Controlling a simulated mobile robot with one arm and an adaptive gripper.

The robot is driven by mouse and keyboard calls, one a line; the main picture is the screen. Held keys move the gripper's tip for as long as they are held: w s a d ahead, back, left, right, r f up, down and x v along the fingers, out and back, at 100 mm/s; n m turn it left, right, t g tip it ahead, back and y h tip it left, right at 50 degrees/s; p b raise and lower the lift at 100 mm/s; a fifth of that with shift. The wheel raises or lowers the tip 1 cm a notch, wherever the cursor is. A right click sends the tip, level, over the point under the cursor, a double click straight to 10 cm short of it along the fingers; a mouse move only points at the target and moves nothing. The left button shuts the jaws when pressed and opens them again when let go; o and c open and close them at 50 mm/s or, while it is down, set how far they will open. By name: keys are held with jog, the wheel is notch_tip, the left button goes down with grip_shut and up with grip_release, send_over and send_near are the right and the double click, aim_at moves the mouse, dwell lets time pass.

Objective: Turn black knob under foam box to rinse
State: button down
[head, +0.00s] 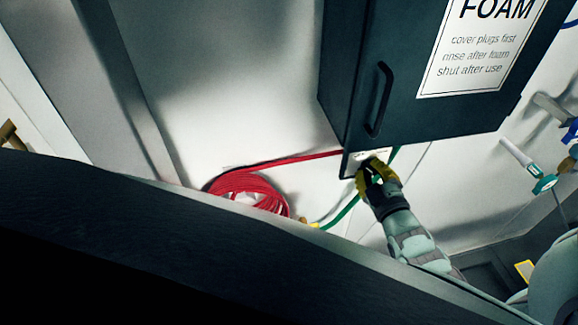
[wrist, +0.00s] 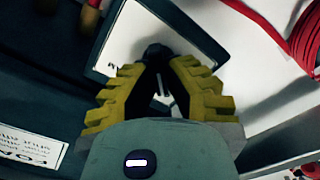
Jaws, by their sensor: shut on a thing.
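The dark foam box (head: 345,75) hangs on the wall in the head view, with a white FOAM sign (head: 482,45) on its door. Under its lower left edge is a small pale plate (head: 351,163) with a dark rim; it also shows in the wrist view (wrist: 122,48). My gripper (head: 372,172) has yellow and black fingers and reaches up to this plate. In the wrist view, my gripper (wrist: 156,68) has its fingertips closed around the black knob (wrist: 155,52) in front of the plate. The fingers hide most of the knob, and its pointing direction cannot be told.
A red hose (head: 245,188) is coiled on the wall to the left, and a green hose (head: 345,212) runs down behind my gripper. The box door has a black handle (head: 380,100) just above. Pipes with blue and teal fittings (head: 545,184) stand at the right.

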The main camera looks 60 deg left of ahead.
jog(key=shift+f+m+b, duration=0.4)
jog(key=shift+m+b, duration=0.1)
jog(key=shift+b, duration=2.75)
jog(key=m+b, duration=0.1)
jog(key=b, duration=0.4)
jog(key=shift+w+d+r+m+b, duration=0.1)
jog(key=shift+r+m+b, duration=0.05)
jog(key=shift+m+b, duration=0.25)
jog(key=shift+r+m+b, duration=0.1)
jog(key=shift+m+b, duration=0.2)
jog(key=shift+b, duration=0.15)
jog(key=shift+m+b, duration=0.4)
jog(key=shift+m, duration=0.2)
jog(key=m+b, duration=0.1)
jog(key=m, duration=0.3)
jog(key=shift+w+r+b, duration=0.1)
jog(key=shift+w+b, duration=0.05)
jog(key=shift+b, duration=0.2)
jog(key=shift+m, duration=0.3)
jog(key=c, duration=1)
grip_release()
jog(key=shift+r, duration=0.1)
